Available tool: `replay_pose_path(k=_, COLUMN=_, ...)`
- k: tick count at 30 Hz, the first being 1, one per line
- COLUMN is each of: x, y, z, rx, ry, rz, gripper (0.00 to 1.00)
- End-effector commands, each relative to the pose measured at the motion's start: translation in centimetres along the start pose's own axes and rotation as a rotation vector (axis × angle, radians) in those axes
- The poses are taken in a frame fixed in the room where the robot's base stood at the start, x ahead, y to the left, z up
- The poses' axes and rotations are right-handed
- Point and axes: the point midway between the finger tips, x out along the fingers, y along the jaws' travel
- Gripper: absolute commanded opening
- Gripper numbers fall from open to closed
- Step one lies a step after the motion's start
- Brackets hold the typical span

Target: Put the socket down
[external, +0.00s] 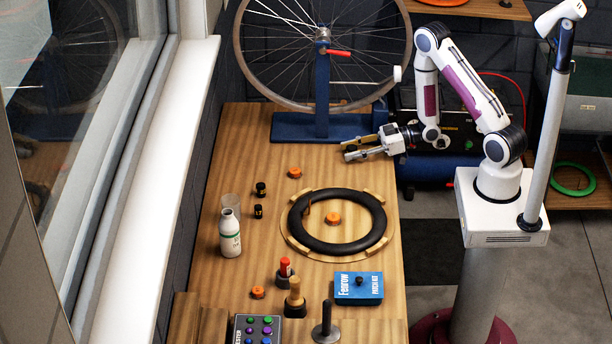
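Two small black cylinders with yellow marks, which look like sockets, stand upright on the wooden bench (230,150). The far black socket (260,189) and the near black socket (258,211) are left of the black tyre ring. My gripper (347,149) is at the bench's right side, in front of the truing stand, pointing left. Its two fingers are apart, and I see nothing between them. It is well away from both sockets, to their upper right.
A black tyre ring (375,232) lies on a wooden holder around an orange piece (333,218). A wheel stand (322,100) is at the back. A white bottle (230,236), a blue patch-kit box (359,288) and a button box (257,329) stand nearer. Another orange piece (295,172) lies left of my gripper.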

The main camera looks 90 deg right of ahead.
Motion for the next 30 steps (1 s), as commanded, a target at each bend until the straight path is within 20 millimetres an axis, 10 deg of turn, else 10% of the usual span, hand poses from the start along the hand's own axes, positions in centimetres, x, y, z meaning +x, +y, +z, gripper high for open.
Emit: replay_pose_path(k=30, x=-4.0, y=0.1, z=0.0, rx=0.002, ry=-0.001, rz=0.003, gripper=0.41)
